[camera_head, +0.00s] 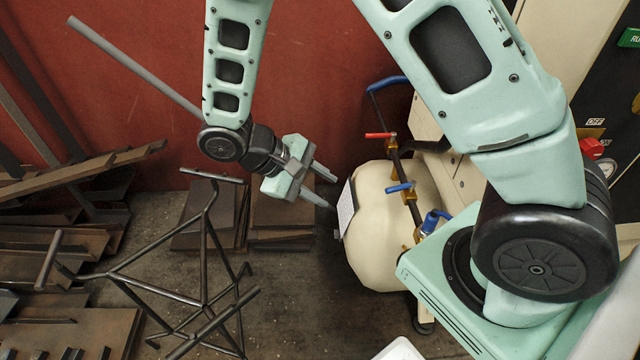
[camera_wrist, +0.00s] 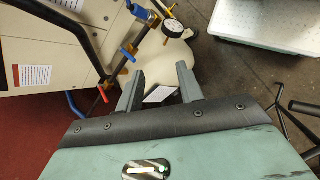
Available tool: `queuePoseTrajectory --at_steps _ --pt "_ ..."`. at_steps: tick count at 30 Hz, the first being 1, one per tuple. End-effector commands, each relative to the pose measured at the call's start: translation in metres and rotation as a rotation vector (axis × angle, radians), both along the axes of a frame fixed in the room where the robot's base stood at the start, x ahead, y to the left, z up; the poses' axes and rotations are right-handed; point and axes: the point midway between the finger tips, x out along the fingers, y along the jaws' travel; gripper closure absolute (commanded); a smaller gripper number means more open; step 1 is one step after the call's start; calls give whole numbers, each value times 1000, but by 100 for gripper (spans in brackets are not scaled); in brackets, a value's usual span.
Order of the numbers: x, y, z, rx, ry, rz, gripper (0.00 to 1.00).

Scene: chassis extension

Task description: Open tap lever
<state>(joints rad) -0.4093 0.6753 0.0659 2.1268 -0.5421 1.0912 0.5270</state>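A pipe with brass fittings on the cream tank carries a red tap lever (camera_head: 379,135), a blue tap lever (camera_head: 399,187) below it and a blue part (camera_head: 433,220) lower down. In the wrist view the red lever (camera_wrist: 104,93) is left of the fingers and a blue lever (camera_wrist: 127,54) is beyond the left fingertip. Which lever is meant, I cannot tell. My gripper (camera_head: 328,191) is open and empty, left of the tank and apart from the levers. In the wrist view its fingers (camera_wrist: 158,76) are spread, with nothing between them but background.
The cream tank (camera_head: 372,245) bears a white label (camera_head: 346,208). A round gauge (camera_wrist: 173,28) sits near the pipe. A dark metal frame (camera_head: 205,280) stands at lower left, with metal plates (camera_head: 210,215) behind. A white bin (camera_wrist: 268,22) is at upper right in the wrist view.

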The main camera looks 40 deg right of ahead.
Motion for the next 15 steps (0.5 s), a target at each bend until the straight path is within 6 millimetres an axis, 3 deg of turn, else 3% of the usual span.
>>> queuePoseTrajectory --at_steps 1,4,5,8,11,15 --pt "0 0 0 0 0 0 69" --pt "3 -4 -2 9 0 -17 96" --pt "5 -6 -3 17 0 -30 100" --pt "18 -24 -11 72 1 -110 100" --pt "38 -55 -21 163 -14 -232 100" --pt "66 -114 -31 308 -76 -405 100"
